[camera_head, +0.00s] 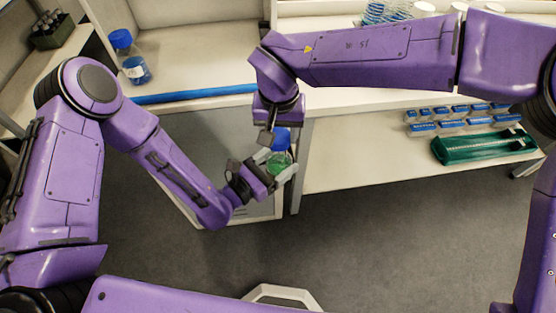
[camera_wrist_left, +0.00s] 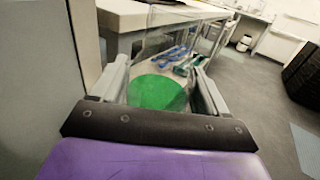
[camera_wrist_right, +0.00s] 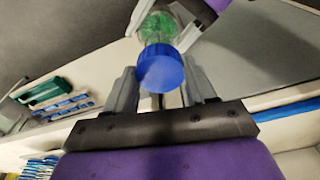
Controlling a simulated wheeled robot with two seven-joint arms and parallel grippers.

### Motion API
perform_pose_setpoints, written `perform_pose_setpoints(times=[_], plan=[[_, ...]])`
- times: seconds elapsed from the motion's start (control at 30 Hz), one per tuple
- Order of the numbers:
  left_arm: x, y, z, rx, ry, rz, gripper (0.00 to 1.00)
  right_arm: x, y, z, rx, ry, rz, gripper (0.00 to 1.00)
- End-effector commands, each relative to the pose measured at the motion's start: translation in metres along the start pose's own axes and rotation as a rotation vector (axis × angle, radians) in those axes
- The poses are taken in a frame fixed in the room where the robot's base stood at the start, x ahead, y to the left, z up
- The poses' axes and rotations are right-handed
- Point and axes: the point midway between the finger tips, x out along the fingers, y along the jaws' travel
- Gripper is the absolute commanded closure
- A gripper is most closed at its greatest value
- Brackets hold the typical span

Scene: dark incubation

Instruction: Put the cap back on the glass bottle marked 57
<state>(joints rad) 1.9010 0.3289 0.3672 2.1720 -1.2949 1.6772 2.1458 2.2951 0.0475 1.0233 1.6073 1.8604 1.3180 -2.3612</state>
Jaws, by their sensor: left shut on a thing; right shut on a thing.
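The glass bottle (camera_head: 279,160) holds green liquid, and its number cannot be read. My left gripper (camera_head: 277,178) is shut on its body, in front of the bench. The clear glass and green liquid (camera_wrist_left: 158,92) fill the space between the fingers in the left wrist view. The blue cap (camera_head: 282,140) is at the bottle's top, with my right gripper (camera_head: 275,137) shut on it from above. In the right wrist view the cap (camera_wrist_right: 161,73) sits between the fingers, in line with the bottle (camera_wrist_right: 160,27). Whether it is seated on the neck cannot be told.
Another blue-capped bottle (camera_head: 136,70) with blue liquid stands on the bench at left. A blue bar (camera_head: 195,94) runs along the bench edge. A green tray (camera_head: 484,147) and several blue-lidded boxes (camera_head: 450,127) lie on the right shelf. The floor (camera_head: 380,230) ahead is clear.

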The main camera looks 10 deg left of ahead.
Motion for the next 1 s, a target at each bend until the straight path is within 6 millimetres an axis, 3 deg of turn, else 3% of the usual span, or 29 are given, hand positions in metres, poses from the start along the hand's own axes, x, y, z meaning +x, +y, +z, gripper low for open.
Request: perform_pose_setpoints(times=[0.67, 1.0], plan=[[0.000, 0.000, 0.001, 0.000, -0.002, 0.000, 0.80, 0.000, 0.000, 0.002, 0.001, 0.000, -0.001, 0.73], [0.000, 0.000, 0.001, 0.000, -0.002, 0.000, 0.80, 0.016, 0.000, 0.004, -0.001, 0.000, -0.001, 0.73]])
